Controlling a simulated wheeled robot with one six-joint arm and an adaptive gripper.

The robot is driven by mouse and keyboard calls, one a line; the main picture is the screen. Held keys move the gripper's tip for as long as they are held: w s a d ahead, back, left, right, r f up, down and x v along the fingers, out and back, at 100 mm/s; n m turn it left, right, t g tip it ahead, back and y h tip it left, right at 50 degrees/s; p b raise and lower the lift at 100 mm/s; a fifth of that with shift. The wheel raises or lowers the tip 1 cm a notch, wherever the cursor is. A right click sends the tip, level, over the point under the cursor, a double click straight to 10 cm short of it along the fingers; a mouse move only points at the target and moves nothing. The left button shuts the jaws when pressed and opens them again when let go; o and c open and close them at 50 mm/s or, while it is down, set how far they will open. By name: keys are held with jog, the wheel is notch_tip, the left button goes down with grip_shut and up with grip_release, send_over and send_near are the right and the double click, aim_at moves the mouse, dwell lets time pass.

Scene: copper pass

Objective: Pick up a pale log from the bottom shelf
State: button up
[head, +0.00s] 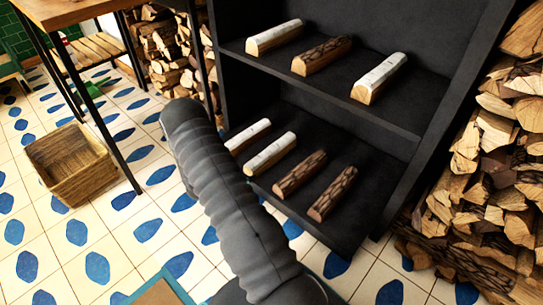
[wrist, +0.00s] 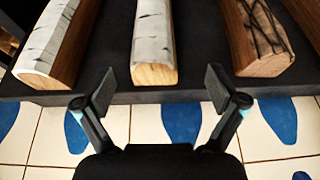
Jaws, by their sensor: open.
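On the bottom shelf (head: 278,203) lie two pale logs and two dark-barked logs in a row. One pale log (head: 270,153) is second from the left; in the wrist view this pale log (wrist: 153,40) has its cut end facing me. The other pale log (head: 248,135) is at the far left and also shows in the wrist view (wrist: 45,42). A dark log (wrist: 258,38) is at the right there. My gripper (wrist: 160,88) is open and empty, its fingertips either side of the middle pale log's near end, just short of it. In the head view my arm hides the gripper.
The upper shelf (head: 330,96) holds two pale logs and one dark log. Stacked firewood (head: 485,170) stands at the right, with another stack (head: 170,55) behind. A wicker basket (head: 70,165) sits on the tiled floor under a table (head: 65,12) at the left.

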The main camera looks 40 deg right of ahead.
aim_at(249, 169)
jog(key=x, duration=0.3)
jog(key=shift+w+b+x, duration=0.2)
jog(key=shift+b+x, duration=0.05)
jog(key=shift+x, duration=1.1)
jog(key=shift+w+b+x, duration=0.15)
jog(key=shift+b+x, duration=0.05)
jog(key=shift+x, duration=1.15)
grip_shut()
